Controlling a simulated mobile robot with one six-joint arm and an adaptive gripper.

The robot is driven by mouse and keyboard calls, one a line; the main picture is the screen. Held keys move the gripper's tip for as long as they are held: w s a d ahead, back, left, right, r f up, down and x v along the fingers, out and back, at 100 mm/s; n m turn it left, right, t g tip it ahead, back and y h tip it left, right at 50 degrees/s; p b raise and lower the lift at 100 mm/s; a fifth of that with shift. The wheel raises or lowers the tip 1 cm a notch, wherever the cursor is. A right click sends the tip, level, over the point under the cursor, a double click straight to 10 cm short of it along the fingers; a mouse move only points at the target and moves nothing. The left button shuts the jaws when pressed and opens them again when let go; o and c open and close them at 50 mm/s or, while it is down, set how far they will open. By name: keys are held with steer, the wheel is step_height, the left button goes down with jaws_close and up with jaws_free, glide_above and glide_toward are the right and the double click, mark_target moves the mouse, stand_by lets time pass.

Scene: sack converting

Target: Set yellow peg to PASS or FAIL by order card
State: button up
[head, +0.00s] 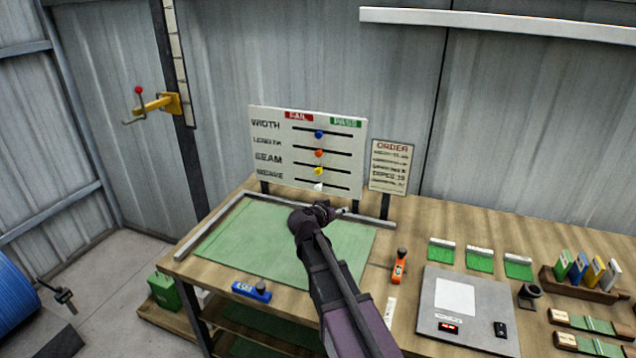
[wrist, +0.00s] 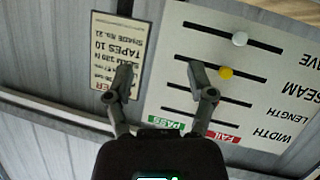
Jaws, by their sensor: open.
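The order card (head: 390,166) stands right of the board. In the wrist view it is upside down, partly hidden by a finger, with "TAPES 10" legible. My gripper (head: 338,211) is open and empty before the board's lower edge; in the wrist view its fingers (wrist: 159,70) are spread, apart from the peg.
Blue (head: 319,134), orange (head: 318,153) and white (head: 318,187) pegs sit in neighbouring slots close to the yellow one. A green mat (head: 240,240) with a raised metal rail lies below the board. A grey scale (head: 480,290) and an orange tool (head: 400,266) are at right.

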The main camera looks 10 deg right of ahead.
mark_target(318, 172)
steer(key=w+a+r+n+t+y+b, duration=0.1)
steer(key=w+a+t+b, duration=0.3)
steer(key=w+a, duration=0.4)
steer(key=shift+w+r+n+t, duration=0.3)
steer(key=shift+r+t, duration=0.05)
steer(key=shift+t, duration=0.55)
steer(key=shift+w, duration=0.1)
steer(key=x, duration=1.3)
steer(key=shift+w+d, duration=0.1)
steer(key=shift+w, duration=0.15)
jaws_close()
